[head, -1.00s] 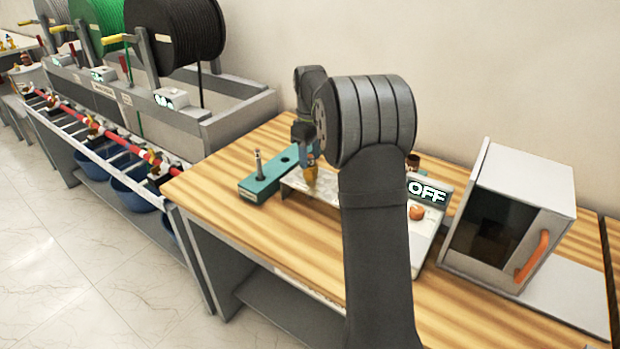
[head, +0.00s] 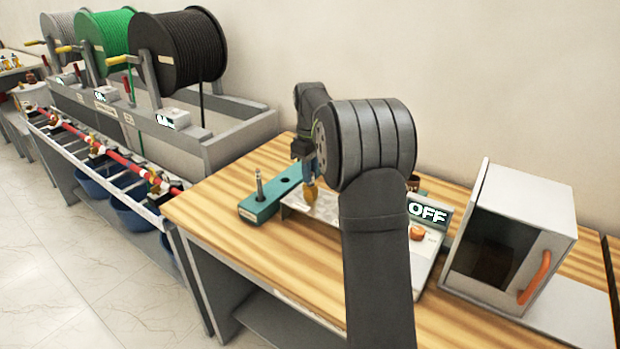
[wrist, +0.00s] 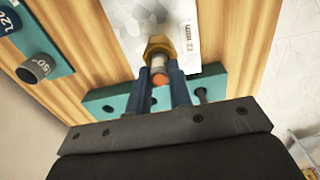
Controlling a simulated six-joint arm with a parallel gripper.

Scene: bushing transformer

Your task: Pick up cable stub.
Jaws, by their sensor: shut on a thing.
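My gripper (head: 310,178) is over the wooden bench. In the wrist view its two blue fingers (wrist: 160,84) are shut on the cable stub (wrist: 158,47), one on each side. The stub has a brass-coloured collar, a pale body and an orange end between the fingers. In the head view the stub (head: 311,194) is a small golden piece below the fingers, over a pale metal plate (head: 294,200). The plate also shows in the wrist view (wrist: 185,15). I cannot tell whether the stub touches the plate.
A teal block (head: 258,207) with an upright metal pin stands left of the gripper. An OFF-display device (head: 428,214) and a white box with an orange handle (head: 525,205) are at right. Cable spools (head: 180,52) stand at back left. Bare wood lies in front.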

